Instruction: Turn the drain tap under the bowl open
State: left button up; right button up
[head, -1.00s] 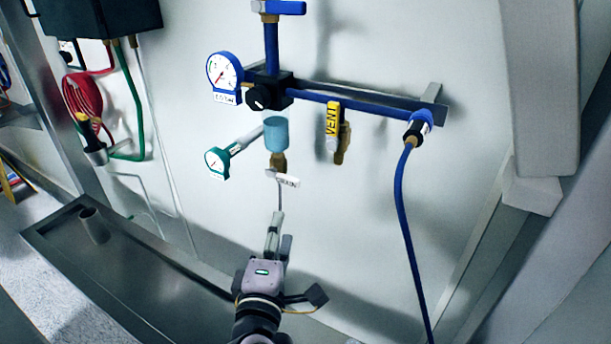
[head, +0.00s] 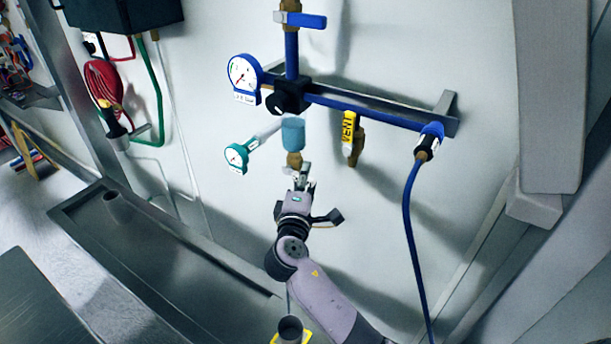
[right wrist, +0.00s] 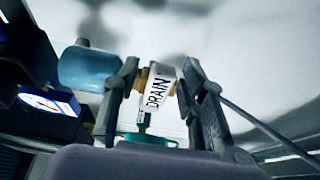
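The blue translucent bowl (head: 293,134) hangs below the black regulator body in the head view. The brass drain tap (head: 294,160) is under it, partly hidden by my right gripper (head: 303,182). In the right wrist view the tap's white lever, marked DRAIN (right wrist: 157,90), stands between the two fingers of my right gripper (right wrist: 159,78). The fingers are open, one on each side of the lever. The right finger is very close to it; whether it touches I cannot tell. The bowl (right wrist: 90,68) is left of the fingers there. My left gripper is not in view.
A yellow VENT valve (head: 349,132) hangs to the right of the bowl. A teal gauge (head: 237,157) and a blue gauge (head: 243,76) are to the left. A blue hose (head: 408,220) drops at the right. A metal trough (head: 170,260) lies below.

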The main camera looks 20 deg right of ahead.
jog(key=shift+a, duration=0.1)
jog(key=shift+c, duration=0.3)
jog(key=shift+c, duration=0.6)
grip_shut()
